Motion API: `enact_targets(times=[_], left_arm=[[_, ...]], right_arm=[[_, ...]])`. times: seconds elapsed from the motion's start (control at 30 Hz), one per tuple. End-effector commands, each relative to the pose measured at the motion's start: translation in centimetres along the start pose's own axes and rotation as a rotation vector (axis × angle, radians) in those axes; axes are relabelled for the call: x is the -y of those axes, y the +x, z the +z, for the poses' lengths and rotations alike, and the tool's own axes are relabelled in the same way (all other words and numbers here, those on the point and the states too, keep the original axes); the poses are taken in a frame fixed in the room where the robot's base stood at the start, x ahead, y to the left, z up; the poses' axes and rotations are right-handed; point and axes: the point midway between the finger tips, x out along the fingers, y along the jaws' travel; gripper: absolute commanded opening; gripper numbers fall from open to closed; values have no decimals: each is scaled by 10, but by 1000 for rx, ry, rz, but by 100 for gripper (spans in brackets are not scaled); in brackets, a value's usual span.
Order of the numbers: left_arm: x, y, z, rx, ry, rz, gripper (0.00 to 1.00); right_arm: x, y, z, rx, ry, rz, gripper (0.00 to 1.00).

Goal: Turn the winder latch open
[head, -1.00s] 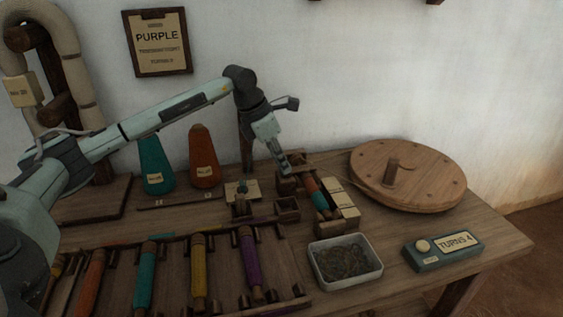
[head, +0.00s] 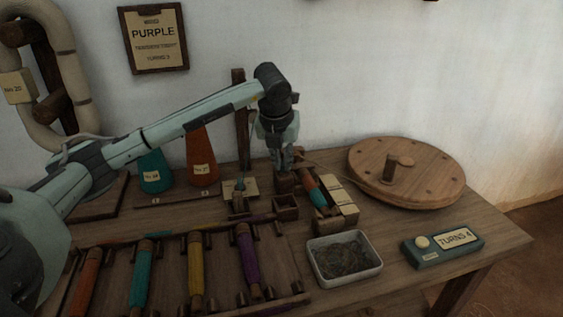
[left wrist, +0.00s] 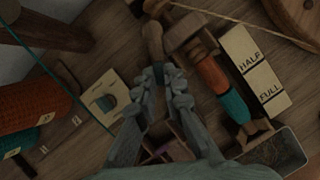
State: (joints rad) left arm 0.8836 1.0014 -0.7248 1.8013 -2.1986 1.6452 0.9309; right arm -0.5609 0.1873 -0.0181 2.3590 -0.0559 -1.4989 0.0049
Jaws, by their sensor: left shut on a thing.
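My left gripper (head: 284,168) points down at the left end of the small winder on the bench. In the left wrist view its fingers (left wrist: 166,74) are closed together at the near end of a rounded wooden lever (left wrist: 152,38), which looks like the winder latch. The fingertips hide where they meet it, and how far it is turned cannot be told. Beside it lies the winder's orange and teal bobbin (left wrist: 211,75), also seen in the head view (head: 313,188). My right gripper is not in view.
Cream HALF and FULL blocks (left wrist: 252,68) sit beside the bobbin. A round wooden wheel (head: 425,180), a metal tray (head: 376,271) and a TURNS 4 box (head: 443,247) stand to the right. Thread cones (head: 202,172) stand left; a rack of coloured bobbins (head: 195,260) lies in front.

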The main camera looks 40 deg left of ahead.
Motion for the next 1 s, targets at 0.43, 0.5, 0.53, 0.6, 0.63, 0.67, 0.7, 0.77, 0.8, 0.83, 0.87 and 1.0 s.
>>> enact_targets(times=[0.43, 0.5, 0.53, 0.6, 0.63, 0.67, 0.7, 0.77, 0.8, 0.83, 0.87, 1.0], left_arm=[[4, 0, 1, 0, -325, 133, 0], [5, 0, 1, 0, -358, 146, 0], [5, 0, 2, 0, -370, 151, 0], [5, 0, 2, 0, -397, 164, 0], [5, 0, 2, 0, -405, 167, 0], [5, 0, 2, 0, -414, 170, 0], [5, 0, 2, 0, -424, 174, 0], [5, 0, 2, 0, -434, 178, 0], [5, 0, 2, 0, -439, 181, 0], [5, 0, 2, 0, -443, 182, 0], [5, 0, 2, -1, -446, 184, 0], [5, 0, 1, -1, -453, 186, 0]], right_arm=[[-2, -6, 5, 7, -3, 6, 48], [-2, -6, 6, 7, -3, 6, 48], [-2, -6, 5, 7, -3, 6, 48], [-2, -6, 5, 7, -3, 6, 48], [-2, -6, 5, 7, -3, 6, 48], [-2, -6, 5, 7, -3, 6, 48], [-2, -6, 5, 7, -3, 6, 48], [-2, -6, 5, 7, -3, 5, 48], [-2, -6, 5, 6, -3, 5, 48], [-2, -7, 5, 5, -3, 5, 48], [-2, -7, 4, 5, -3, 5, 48], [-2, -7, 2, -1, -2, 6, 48]])
